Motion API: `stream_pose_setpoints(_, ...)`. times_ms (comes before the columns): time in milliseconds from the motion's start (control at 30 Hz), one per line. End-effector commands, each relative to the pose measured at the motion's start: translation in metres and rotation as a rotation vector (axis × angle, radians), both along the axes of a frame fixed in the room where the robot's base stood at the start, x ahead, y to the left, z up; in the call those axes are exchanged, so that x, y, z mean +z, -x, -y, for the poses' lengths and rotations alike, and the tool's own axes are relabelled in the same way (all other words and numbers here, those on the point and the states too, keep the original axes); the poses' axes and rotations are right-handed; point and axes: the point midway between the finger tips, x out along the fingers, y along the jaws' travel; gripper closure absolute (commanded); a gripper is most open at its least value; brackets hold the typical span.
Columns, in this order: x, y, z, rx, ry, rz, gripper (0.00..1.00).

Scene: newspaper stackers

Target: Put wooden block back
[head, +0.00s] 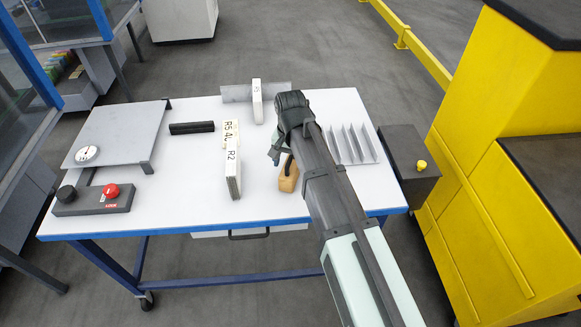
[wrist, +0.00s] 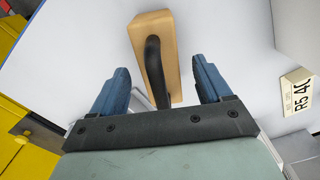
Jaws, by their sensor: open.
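The wooden block (head: 288,181) is light brown with a black handle and rests on the white table, partly hidden behind my arm in the head view. In the wrist view the wooden block (wrist: 174,62) lies ahead of my gripper, with its dark handle (wrist: 156,73) facing the camera. My gripper (wrist: 162,82) is open, its blue fingers on either side of the block's near end, with gaps visible on both sides. In the head view my gripper (head: 281,150) is mostly hidden by the wrist.
White labelled blocks (head: 233,172) stand left of the wooden block. A grey finned rack (head: 352,146) is to the right. A black bar (head: 192,128), a grey platform (head: 117,134) and a control box with a red button (head: 94,200) lie left. The table front (head: 215,215) is clear.

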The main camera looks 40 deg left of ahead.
Motion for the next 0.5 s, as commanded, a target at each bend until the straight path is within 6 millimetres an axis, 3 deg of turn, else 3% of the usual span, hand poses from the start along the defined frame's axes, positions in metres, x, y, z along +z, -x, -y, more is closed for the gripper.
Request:
stream_pose_setpoints(300,0.054,-0.001,-0.001,0.000,-0.001,0.001,0.22)
stream_pose_setpoints(500,0.077,0.000,-0.001,0.000,0.000,0.000,0.22)
